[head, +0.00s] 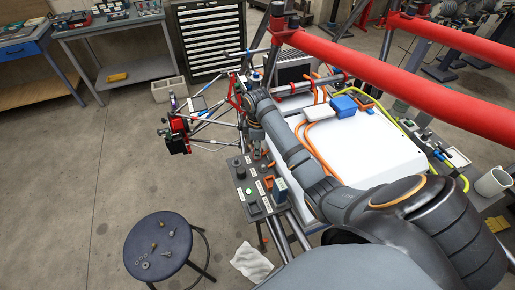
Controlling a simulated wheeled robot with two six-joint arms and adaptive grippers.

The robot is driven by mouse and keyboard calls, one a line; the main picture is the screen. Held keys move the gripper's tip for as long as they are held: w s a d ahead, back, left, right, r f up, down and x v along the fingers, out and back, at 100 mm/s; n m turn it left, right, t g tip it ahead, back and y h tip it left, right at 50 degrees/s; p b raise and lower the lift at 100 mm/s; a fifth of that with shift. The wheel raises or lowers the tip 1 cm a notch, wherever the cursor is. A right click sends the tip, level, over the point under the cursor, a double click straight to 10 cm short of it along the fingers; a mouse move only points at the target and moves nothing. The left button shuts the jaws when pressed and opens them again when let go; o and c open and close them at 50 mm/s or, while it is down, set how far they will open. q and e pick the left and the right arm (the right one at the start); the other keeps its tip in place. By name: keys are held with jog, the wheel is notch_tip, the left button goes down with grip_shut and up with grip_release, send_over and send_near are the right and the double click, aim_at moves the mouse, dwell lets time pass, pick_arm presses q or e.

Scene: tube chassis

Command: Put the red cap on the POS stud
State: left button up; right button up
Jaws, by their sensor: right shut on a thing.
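My right arm reaches from the lower right across the white box to the left side of the chassis. My right gripper (256,143) is at its far end, small in the view, beside the panel with switches. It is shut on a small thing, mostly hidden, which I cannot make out. I cannot pick out the red cap or the POS stud for certain at this size. My left gripper is not in view.
The grey switch panel (241,183) sits at the chassis's left edge. A white box (375,150) with orange cables (293,131) and a blue block (343,105) lies under red tubes (350,66). A dark stool (149,232) holds small metal parts.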

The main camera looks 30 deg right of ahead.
jog(key=shift+r+p, duration=0.1)
jog(key=shift+p, duration=0.3)
jog(key=shift+f, duration=0.6)
jog(key=o, duration=0.5)
jog(key=shift+o, duration=0.2)
notch_tip(320, 180, up, 9)
jog(key=p, duration=1)
jog(key=shift+f, duration=0.1)
jog(key=shift+r+p, duration=0.6)
jog(key=shift+r, duration=0.5)
